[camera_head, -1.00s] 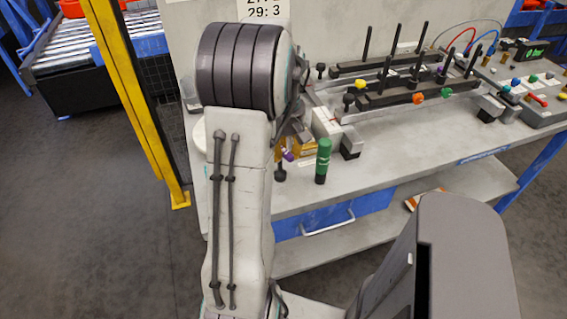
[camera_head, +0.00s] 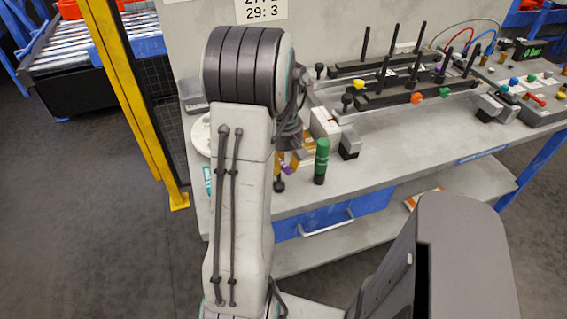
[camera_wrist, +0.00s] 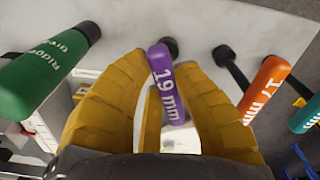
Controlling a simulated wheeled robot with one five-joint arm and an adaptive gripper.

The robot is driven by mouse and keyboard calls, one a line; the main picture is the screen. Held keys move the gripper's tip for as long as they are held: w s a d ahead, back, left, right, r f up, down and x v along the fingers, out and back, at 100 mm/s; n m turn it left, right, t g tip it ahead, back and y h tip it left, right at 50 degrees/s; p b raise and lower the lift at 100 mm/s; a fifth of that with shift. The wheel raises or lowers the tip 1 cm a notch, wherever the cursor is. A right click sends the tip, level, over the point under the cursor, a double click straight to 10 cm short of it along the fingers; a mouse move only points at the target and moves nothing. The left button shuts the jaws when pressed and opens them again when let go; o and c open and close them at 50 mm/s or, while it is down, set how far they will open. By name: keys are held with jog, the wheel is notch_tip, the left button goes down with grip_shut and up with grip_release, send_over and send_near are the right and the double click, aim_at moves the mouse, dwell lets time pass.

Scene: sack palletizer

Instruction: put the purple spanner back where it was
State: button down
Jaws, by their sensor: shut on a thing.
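The purple spanner (camera_wrist: 165,82), marked 19 mm, lies between the yellow fingers of my gripper (camera_wrist: 168,105) in the wrist view. My gripper is shut on it. A black rounded end (camera_wrist: 170,47) shows just beyond its purple part. In the head view a little purple of the spanner (camera_head: 288,170) shows below my yellow fingers (camera_head: 303,158), over the near left part of the bench (camera_head: 400,155). My arm hides most of the gripper there. I cannot tell whether the spanner touches the bench.
A green bottle (camera_head: 321,155) stands close to the right of my gripper; it fills the wrist view's left (camera_wrist: 45,70). An orange spanner (camera_wrist: 265,88) and a teal tool (camera_wrist: 305,115) lie right in the wrist view. A rack with black posts (camera_head: 400,90) stands further right.

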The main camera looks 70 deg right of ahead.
jog(key=c, duration=1.1)
grip_release()
jog(key=shift+c, duration=0.2)
jog(key=shift+r, duration=0.1)
notch_tip(320, 180, up, 10)
jog(key=shift+f+p, duration=0.25)
jog(key=shift+p, duration=0.1)
notch_tip(320, 180, up, 3)
jog(key=shift+a+f+b, duration=0.15)
jog(key=shift+f+b, duration=0.05)
jog(key=shift+b, duration=0.3)
